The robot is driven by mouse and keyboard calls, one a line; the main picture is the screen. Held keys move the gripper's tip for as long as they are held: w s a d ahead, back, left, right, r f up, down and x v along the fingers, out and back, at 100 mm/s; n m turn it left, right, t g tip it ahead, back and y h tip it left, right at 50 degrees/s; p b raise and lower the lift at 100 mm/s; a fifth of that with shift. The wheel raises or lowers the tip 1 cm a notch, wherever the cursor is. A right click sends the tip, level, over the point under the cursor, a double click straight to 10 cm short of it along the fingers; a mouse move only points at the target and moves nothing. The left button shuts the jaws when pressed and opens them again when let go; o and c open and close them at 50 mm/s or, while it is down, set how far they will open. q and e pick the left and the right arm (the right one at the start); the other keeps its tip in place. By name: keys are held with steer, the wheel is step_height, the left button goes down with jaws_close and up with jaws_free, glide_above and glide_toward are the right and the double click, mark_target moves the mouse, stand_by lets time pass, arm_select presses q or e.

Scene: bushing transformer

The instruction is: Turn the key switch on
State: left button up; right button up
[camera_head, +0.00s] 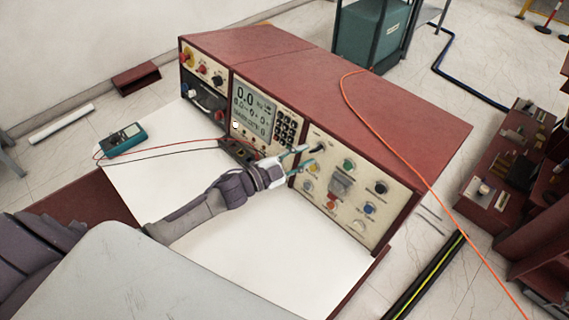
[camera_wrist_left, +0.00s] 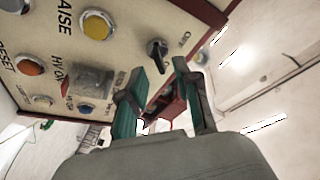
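The control panel (camera_head: 345,218) on the right of the console holds several coloured buttons and dark knobs. A black switch (camera_head: 318,148) with a raised handle, seemingly the key switch, is at its upper left corner; it also shows in the left wrist view (camera_wrist_left: 157,53), beside a small label. My left gripper (camera_head: 301,158) is in front of this corner with its fingers apart. In the left wrist view the fingers (camera_wrist_left: 166,66) are open with nothing between them, and the switch is just beyond the left fingertip. I cannot tell any contact. My right gripper is not in view.
A yellow button (camera_wrist_left: 97,25) and a covered red button (camera_wrist_left: 90,82) are near the switch. A meter display (camera_head: 253,107) is left of the panel. A teal multimeter (camera_head: 122,138) with leads lies on the white worktop (camera_head: 150,183). An orange cable (camera_head: 400,157) crosses the console top.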

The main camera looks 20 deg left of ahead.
arm_select(q)
steer(key=v, duration=0.7)
steer(key=shift+s+a, duration=0.2)
steer(key=shift+s, duration=0.1)
